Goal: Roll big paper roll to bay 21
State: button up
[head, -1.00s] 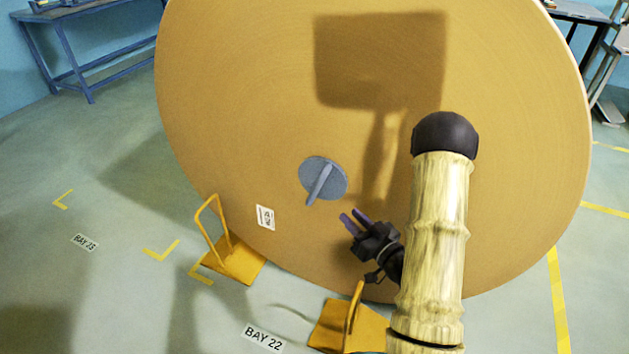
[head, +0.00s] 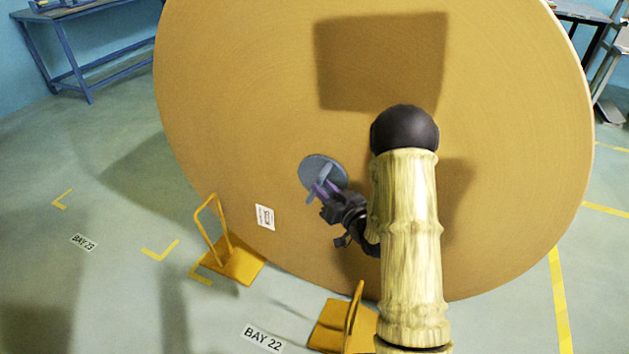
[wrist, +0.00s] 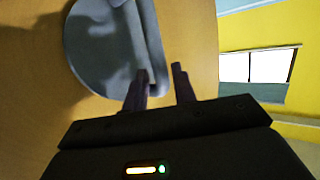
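The big paper roll (head: 250,120) stands on edge, its tan flat face towards me. At its centre is a grey round hub (head: 312,168) with a raised bar handle (head: 325,177); both also show in the wrist view, where the hub (wrist: 90,55) lies left of the handle (wrist: 148,45). My gripper (head: 322,189) is at the handle. In the wrist view its fingers (wrist: 162,86) are apart, with the handle's end at the gap between them. I cannot tell whether they touch it. A "BAY 22" floor label (head: 263,338) is in front of the roll. No bay 21 label shows.
Yellow chocks stand at the roll's foot, one on the left (head: 237,262) and one on the right (head: 340,325). A "BAY 23" label (head: 83,242) lies on open floor at left. A blue table (head: 90,15) is back left. Yellow floor lines (head: 560,300) run at right.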

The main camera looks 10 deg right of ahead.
aim_at(315, 179)
jog(key=x, duration=0.5)
jog(key=shift+w+b, duration=0.15)
jog(key=shift+b, duration=0.15)
grip_shut()
dwell(1.1)
